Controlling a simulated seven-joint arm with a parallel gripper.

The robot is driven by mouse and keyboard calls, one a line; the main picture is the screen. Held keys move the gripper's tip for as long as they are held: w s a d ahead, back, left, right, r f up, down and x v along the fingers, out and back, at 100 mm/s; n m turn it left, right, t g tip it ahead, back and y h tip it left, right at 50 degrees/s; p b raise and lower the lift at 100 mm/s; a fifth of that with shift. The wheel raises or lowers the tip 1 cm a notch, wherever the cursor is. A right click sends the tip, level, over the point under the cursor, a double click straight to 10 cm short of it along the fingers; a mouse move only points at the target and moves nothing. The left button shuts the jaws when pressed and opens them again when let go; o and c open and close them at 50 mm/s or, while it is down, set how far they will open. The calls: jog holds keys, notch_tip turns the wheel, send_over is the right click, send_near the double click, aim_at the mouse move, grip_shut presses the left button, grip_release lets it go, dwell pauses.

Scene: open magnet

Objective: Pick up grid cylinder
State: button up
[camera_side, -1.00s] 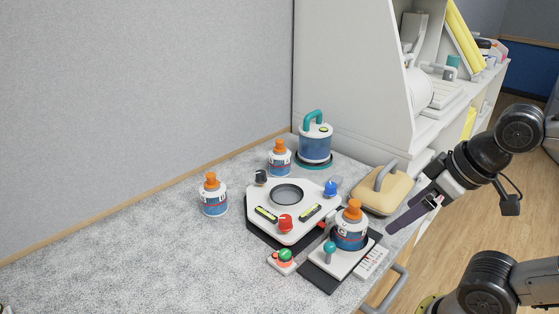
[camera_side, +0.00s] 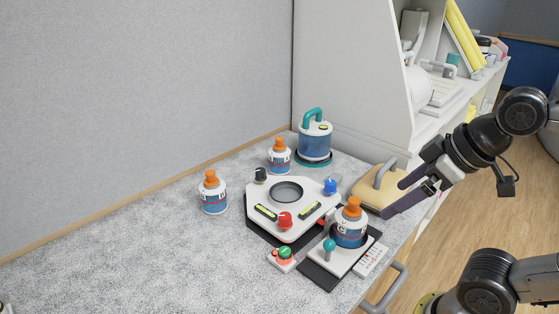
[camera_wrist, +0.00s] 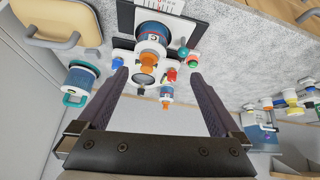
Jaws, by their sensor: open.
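No label reads "grid cylinder", so I cannot tell which one it is. Two similar capped cylinders stand on the table, one at the left (camera_side: 213,196) and one further back (camera_side: 279,158). A larger blue canister with a teal handle (camera_side: 315,142) stands at the back; it also shows in the wrist view (camera_wrist: 83,78). My gripper (camera_side: 394,197) is open and empty, above and right of the joystick base.
A white console (camera_side: 287,225) with a round recess and knobs sits mid-table. A beige handled block (camera_side: 374,198) is close to my fingers. A small red-green button box (camera_side: 284,259) lies in front. A white shelf unit stands behind right.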

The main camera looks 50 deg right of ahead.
jog(key=w+r+n+t, duration=0.1)
jog(key=w+r, duration=0.3)
jog(key=w, duration=0.3)
jog(key=w+r+n, duration=0.1)
jog(key=w+r, duration=0.4)
jog(key=w, duration=0.2)
jog(key=m+g, duration=0.2)
send_over(285, 148)
jog(key=s+d, duration=0.1)
jog(key=s, duration=0.3)
notch_tip(285, 148, down, 14)
jog(key=f, duration=0.1)
jog(key=shift+y, duration=0.4)
jog(key=x, duration=0.6)
jog(key=shift+w, duration=0.2)
jog(key=shift+x, duration=3.15)
jog(key=shift+a, duration=0.15)
jog(key=c, duration=1.3)
jog(key=shift+r, duration=0.1)
jog(key=shift+c, duration=0.8)
